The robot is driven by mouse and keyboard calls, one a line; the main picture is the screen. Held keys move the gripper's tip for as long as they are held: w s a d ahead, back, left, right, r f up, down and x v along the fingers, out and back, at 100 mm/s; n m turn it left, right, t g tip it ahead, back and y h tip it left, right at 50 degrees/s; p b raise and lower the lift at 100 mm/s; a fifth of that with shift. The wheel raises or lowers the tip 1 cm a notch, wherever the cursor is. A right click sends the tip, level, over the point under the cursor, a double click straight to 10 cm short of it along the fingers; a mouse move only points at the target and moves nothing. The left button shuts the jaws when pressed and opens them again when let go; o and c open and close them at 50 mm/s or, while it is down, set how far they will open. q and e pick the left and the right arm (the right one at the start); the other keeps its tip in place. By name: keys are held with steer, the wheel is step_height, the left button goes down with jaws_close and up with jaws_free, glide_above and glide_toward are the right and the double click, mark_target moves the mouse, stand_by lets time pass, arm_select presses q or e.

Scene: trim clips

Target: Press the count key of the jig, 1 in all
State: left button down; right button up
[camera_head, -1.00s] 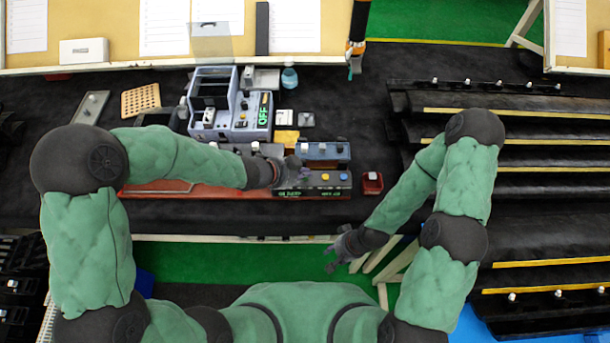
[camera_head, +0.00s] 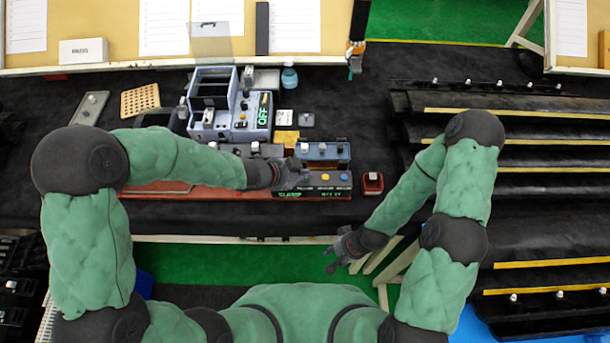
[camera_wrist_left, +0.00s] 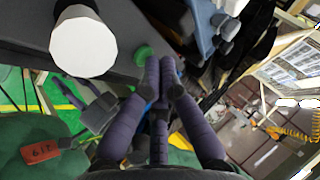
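The jig is a long dark unit with a green-lit display strip (camera_head: 312,194) on its front face, in the head view. A yellow button (camera_head: 325,177) and a pale knob (camera_head: 344,176) stand on its top. My left gripper (camera_head: 300,171) is over the jig's left part, left of the yellow button, and hides what is under it. In the left wrist view its fingers (camera_wrist_left: 162,65) are together and empty, beside a green key (camera_wrist_left: 143,55); contact cannot be told. A large white knob (camera_wrist_left: 82,45) is near. My right gripper (camera_head: 335,257) is open and empty, off the table's front edge.
A blue box (camera_head: 322,153) stands just behind the jig. A grey-blue machine (camera_head: 230,118) with a green readout is behind it to the left. A small red box (camera_head: 372,183) sits to the right. Black stepped racks (camera_head: 510,155) fill the right side.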

arm_select(q)
steer(key=shift+r+p, duration=0.75)
steer(key=shift+r, duration=0.05)
step_height(320, 180, up, 5)
steer(key=p, duration=0.5)
stand_by(0.8)
